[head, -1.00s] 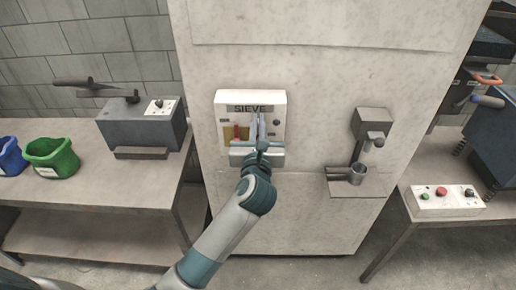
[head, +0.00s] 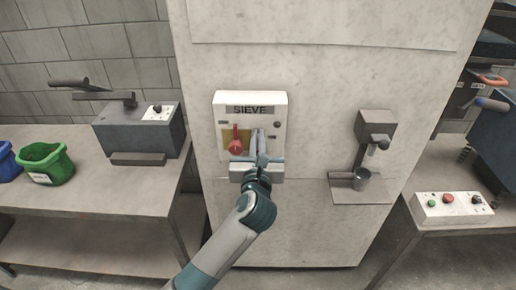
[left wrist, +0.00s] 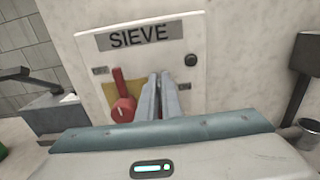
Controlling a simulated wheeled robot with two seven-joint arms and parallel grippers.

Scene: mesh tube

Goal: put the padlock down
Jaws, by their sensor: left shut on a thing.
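My left gripper (head: 259,140) is in front of the white box labelled SIEVE (head: 276,101), low on its front and right of its red lever (head: 236,146). In the left wrist view its two fingers (left wrist: 159,97) are nearly together, pointing at the box. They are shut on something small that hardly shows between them. I cannot make out the padlock's shape; it is hidden by the fingers. The red lever (left wrist: 124,108), upright with a round end at the bottom, stands just left of the fingers, apart from them. My right gripper is not in view.
The box is on a pale cabinet (head: 300,220). To its right a small shelf unit (head: 374,130) holds a metal cup (head: 361,180). A table (head: 100,195) with a green bin (head: 45,165) is at left; a button panel (head: 452,206) is at right.

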